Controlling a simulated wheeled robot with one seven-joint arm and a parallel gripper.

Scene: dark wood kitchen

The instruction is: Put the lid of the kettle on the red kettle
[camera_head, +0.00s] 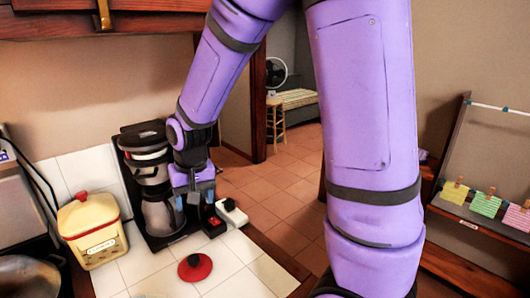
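A round red lid with a black knob (195,267) lies on the white tiled counter. No red kettle is recognisable in this view. My gripper (202,208) hangs at the end of my purple arm, above and behind the lid and in front of the coffee maker's right side. It appears apart from the lid. Its fingers are small and dark against the dark coffee maker, so I cannot tell whether they are open or shut.
A black coffee maker (146,160) and a yellow canister with a red knob (92,238) stand left of my gripper. A small white object with a black top (231,213) is at its right. A metal pan (28,276) is at lower left. Bare tiles surround the lid.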

